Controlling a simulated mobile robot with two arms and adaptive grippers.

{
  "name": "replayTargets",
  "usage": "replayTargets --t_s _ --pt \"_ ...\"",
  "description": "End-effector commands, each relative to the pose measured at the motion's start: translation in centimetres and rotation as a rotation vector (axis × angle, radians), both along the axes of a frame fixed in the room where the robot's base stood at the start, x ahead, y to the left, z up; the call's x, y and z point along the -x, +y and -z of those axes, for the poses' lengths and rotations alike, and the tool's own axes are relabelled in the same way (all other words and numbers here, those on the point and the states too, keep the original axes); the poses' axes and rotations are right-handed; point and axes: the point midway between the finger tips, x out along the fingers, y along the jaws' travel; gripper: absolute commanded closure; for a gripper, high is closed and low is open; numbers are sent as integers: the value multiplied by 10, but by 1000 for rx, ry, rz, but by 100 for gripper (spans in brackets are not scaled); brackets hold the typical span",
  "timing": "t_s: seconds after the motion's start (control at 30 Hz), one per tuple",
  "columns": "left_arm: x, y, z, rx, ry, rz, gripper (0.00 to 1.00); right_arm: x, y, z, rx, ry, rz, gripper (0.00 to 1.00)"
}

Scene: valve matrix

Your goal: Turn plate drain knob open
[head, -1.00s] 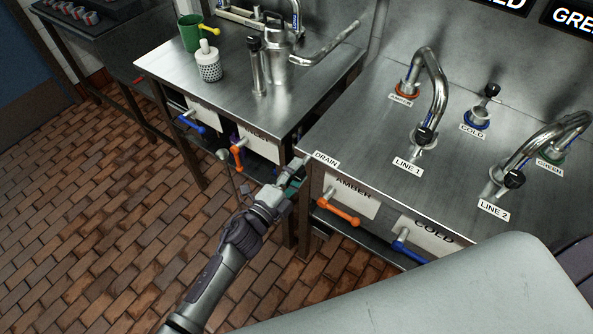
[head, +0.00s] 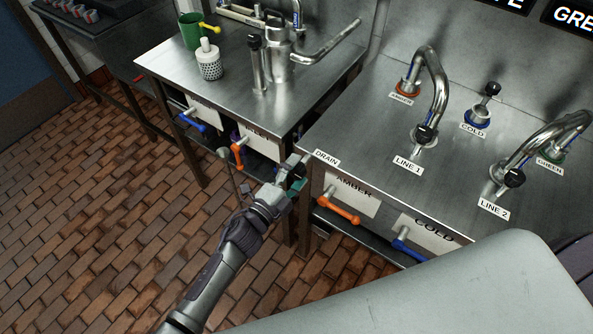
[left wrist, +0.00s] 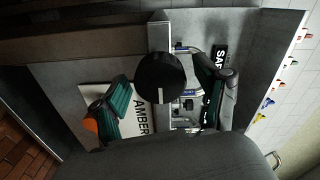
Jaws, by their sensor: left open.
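The drain knob (left wrist: 160,82), a round black disc with a short white mark, shows in the left wrist view. The mark runs upright in the picture, just below the disc's middle. My left gripper (left wrist: 168,95) is open, with one dark green finger on each side of the knob. I cannot tell if either finger touches it. In the head view my left gripper (head: 296,175) is at the bench corner beside the DRAIN label (head: 326,158); it hides the knob there. My right gripper is not in view.
An orange AMBER handle (head: 339,210) and a blue COLD handle (head: 409,251) stick out along the bench front. An orange handle (head: 238,155) is on the left table. Curved taps (head: 436,95) stand on the bench top. The brick floor (head: 110,230) is free.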

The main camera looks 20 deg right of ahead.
Motion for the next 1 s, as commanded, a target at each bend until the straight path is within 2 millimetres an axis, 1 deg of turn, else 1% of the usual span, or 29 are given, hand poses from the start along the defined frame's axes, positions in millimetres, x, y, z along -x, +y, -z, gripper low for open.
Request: replayTargets --t_s 0.13,0.27,0.6,0.7,0.83,1.0 --pt "1 2 0 -1 -1 0 26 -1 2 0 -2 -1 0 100" --pt "10 13 1 -3 -2 0 26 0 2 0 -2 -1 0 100" --pt "54 69 1 -2 1 0 26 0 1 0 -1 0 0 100" --pt "64 81 1 -2 1 0 26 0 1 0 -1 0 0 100" --pt "71 91 0 -1 1 0 26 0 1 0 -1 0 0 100" --pt "74 95 0 0 0 0 26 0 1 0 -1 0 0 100"
